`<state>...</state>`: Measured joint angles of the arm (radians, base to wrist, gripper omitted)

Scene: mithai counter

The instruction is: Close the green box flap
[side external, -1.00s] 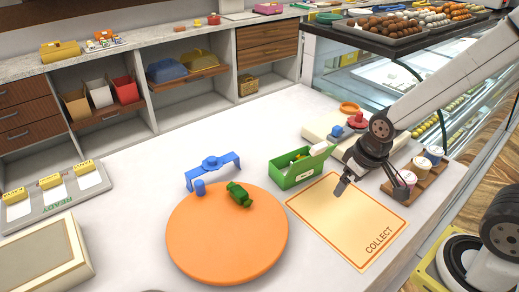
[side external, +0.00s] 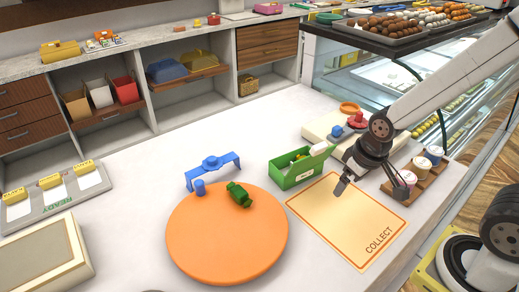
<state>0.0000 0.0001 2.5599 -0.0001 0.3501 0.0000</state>
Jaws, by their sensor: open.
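The green box (side external: 292,177) stands on the white counter between the orange disc and the collect mat. Its pale green flap (side external: 318,158) stands raised on the right side, and the box top is open. Small white, yellow and red items (side external: 300,156) show inside or just behind it. My gripper (side external: 341,188) is open and empty, pointing down above the collect mat, to the right of the box and apart from it. The gap between its fingers is hard to see at this angle.
The orange disc (side external: 226,240) holds a dark green piece (side external: 239,195); a blue bracket (side external: 212,164) stands behind it. The collect mat (side external: 350,225) is bare. A wooden rack with cups (side external: 418,174) and a cream block with coloured knobs (side external: 325,125) stand close to my arm.

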